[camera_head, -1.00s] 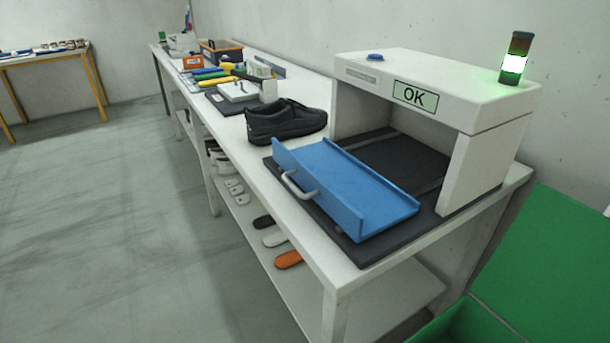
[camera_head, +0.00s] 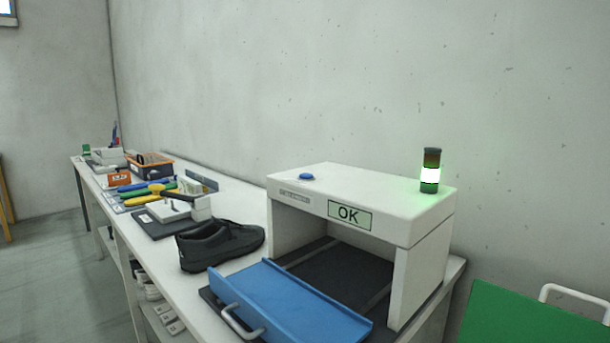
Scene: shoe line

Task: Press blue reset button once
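The blue reset button (camera_head: 306,177) is a small round cap on the top left of the white machine housing (camera_head: 392,209). The housing's front panel shows a sign (camera_head: 350,216) reading OK. A signal tower (camera_head: 430,171) on its top right has a lit section, with a green glow around it. A blue tray (camera_head: 285,306) with a handle sticks out of the housing's opening. Neither of my grippers shows in the head view, and nothing covers the button.
A black shoe (camera_head: 220,245) stands on the white bench (camera_head: 178,271), left of the tray. Tools and an orange-black crate (camera_head: 150,166) are farther back. A green surface (camera_head: 525,322) with a white handle lies at the lower right. The wall is close behind the bench.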

